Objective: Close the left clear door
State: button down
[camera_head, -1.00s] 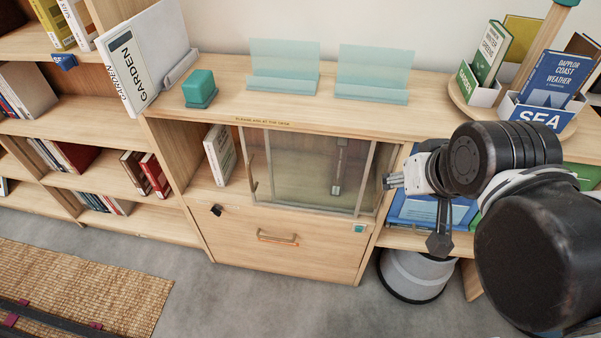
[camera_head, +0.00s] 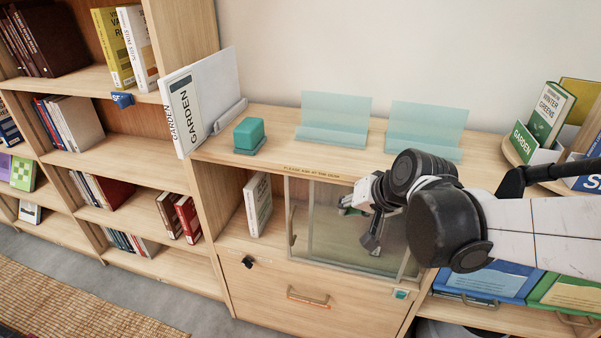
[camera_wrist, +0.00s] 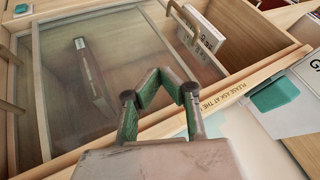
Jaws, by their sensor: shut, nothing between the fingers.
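The cabinet's clear sliding doors overlap at the right of the compartment. The left clear door (camera_head: 326,240) has its framed left edge and upright handle (camera_head: 292,226) near the middle, leaving the left part open. In the wrist view its pane (camera_wrist: 118,38) and brass-coloured handle (camera_wrist: 183,22) show beyond my fingers. My gripper (camera_head: 345,206) is in front of the panes, right of the handle.
A white book (camera_head: 257,204) stands in the open left part. A teal box (camera_head: 249,134) and two clear stands (camera_head: 333,120) sit on the cabinet top (camera_head: 285,152). A drawer (camera_head: 315,295) lies below. A dark slim thing (camera_wrist: 92,75) shows through the pane.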

aim_at(302, 212)
jog(key=shift+y, duration=0.4)
jog(key=b+x, duration=0.2)
jog(key=x, duration=0.5)
jog(key=a+b+x, duration=0.1)
jog(key=x, duration=0.6)
jog(key=shift+a+r+b, duration=0.15)
jog(key=shift+b, duration=0.25)
jog(key=shift+w+a+r, duration=0.1)
jog(key=shift+a+r, duration=0.1)
jog(key=shift+a, duration=0.4)
jog(key=shift+a+r, duration=0.2)
jog(key=shift+a, duration=0.4)
jog(key=shift+w+a+r, duration=0.2)
jog(key=shift+a, duration=0.4)
